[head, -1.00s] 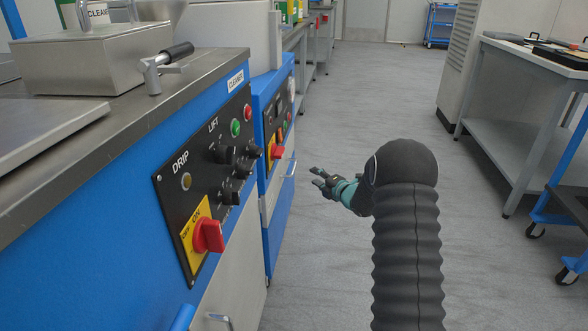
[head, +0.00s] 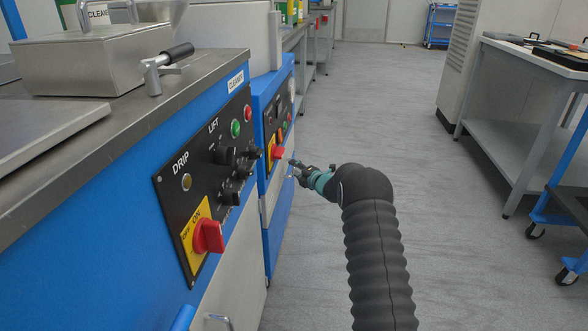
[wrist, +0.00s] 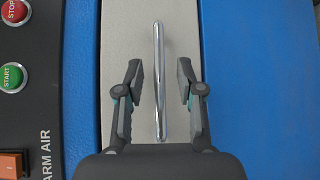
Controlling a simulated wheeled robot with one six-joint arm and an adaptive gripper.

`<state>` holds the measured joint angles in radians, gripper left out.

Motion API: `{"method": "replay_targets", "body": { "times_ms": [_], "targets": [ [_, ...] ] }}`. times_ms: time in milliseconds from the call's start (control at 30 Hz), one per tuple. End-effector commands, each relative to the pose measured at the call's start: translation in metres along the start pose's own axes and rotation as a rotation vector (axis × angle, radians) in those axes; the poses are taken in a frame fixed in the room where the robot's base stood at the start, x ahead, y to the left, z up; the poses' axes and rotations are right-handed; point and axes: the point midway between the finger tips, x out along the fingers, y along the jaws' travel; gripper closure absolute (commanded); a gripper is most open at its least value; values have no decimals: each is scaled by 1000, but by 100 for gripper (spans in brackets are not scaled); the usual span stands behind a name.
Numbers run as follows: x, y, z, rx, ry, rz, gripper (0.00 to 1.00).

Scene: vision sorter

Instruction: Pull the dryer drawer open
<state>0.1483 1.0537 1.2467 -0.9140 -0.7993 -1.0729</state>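The dryer drawer front (wrist: 125,30) is a pale panel between the black control panel and blue casing in the wrist view. A slim chrome handle (wrist: 160,80) runs up its middle. My gripper (wrist: 161,78) is open, with one finger on each side of the handle in the picture. Neither finger visibly touches it; how near they are in depth I cannot tell. In the head view my gripper (head: 295,168) is beside the blue dryer (head: 278,225), beyond the nearer machine. The drawer appears flush with the casing.
The nearer blue machine (head: 110,235) has a red switch (head: 208,236) and knobs sticking out. The dryer's own buttons, such as the green START button (wrist: 11,77), lie beside the drawer. Grey floor (head: 400,120) is open to the right, before a workbench (head: 520,150).

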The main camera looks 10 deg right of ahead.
Motion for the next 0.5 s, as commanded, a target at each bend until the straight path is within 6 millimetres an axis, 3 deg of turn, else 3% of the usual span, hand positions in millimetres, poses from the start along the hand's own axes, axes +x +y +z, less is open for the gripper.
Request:
{"method": "replay_targets", "body": {
  "times_ms": [467,500],
  "targets": [
    [12,0,0,1,-1,0,63],
    [12,0,0,1,-1,0,68]
  ]
}}
